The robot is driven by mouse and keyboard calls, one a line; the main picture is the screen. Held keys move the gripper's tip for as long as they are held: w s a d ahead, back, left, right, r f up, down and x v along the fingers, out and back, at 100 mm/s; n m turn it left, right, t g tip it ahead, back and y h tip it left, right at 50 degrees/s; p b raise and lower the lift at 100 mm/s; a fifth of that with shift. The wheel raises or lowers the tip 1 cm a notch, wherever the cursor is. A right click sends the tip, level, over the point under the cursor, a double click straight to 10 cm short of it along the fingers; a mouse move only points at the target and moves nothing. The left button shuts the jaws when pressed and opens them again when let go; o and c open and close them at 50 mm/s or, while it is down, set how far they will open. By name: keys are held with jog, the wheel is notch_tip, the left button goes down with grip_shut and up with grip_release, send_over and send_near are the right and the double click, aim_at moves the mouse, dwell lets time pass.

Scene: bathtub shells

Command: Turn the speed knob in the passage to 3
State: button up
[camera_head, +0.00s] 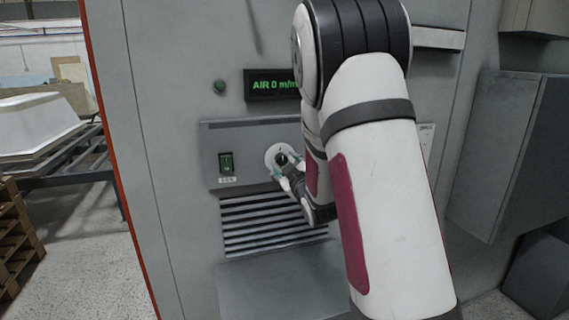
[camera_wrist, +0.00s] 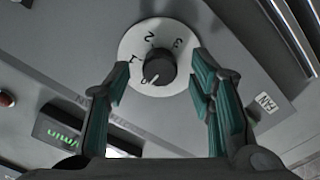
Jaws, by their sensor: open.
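The speed knob is a small black round knob (camera_wrist: 159,67) with a light pointer mark, on a white round dial (camera_wrist: 128,42) marked 0, 1, 2 and 3. Its mark points at or close to 0. In the head view the white dial (camera_head: 271,152) sits on a grey wall panel. My gripper (camera_wrist: 160,68) is open, with green-padded fingers on either side of the knob and gaps to it. In the head view my gripper (camera_head: 281,170) is at the dial, partly hidden by my arm.
A green display (camera_head: 270,84) above reads AIR 0, partly covered by my arm; it also shows in the wrist view (camera_wrist: 62,133). A switch (camera_head: 227,162) is left of the dial, vent slats (camera_head: 262,224) below. A grey cabinet (camera_head: 505,150) stands at right.

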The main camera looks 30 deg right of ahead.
jog(key=shift+x, duration=0.85)
jog(key=shift+c, duration=0.3)
jog(key=c, duration=1.1)
